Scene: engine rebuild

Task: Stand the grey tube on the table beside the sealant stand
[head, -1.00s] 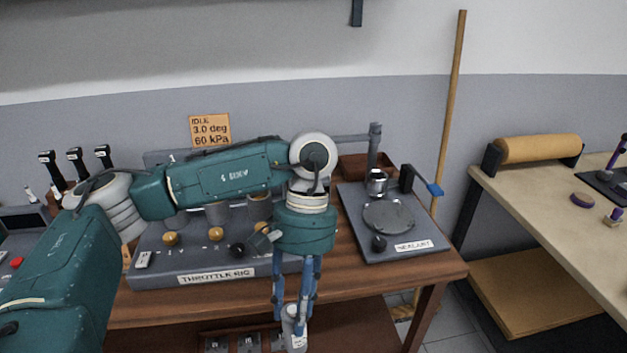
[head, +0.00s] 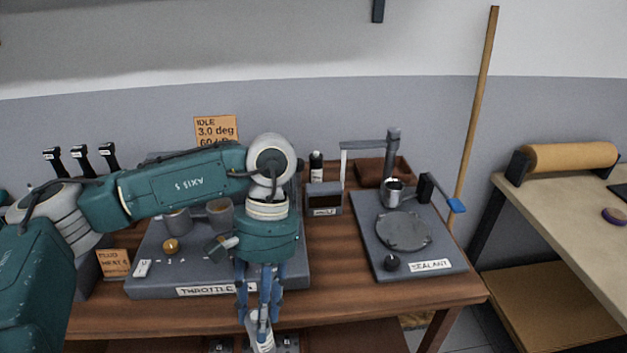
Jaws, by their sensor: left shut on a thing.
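My left gripper (head: 257,318) points down in front of the table's front edge, near the throttle rig. It is shut on the grey tube (head: 264,341), whose lower part shows below the fingers close to the bottom of the head view. The sealant stand (head: 430,259) is a dark grey plate with a round disc, a black knob and a small metal cup, on the right part of the wooden table (head: 345,280). The gripper and tube are left of the stand and nearer to me. My right gripper does not show.
The throttle rig (head: 150,283) fills the left of the table behind my arm. A small labelled box (head: 324,199), a dark bottle (head: 316,163) and a brown tray (head: 370,172) stand behind. Bare wood lies between rig and stand. A second bench (head: 560,200) stands at right.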

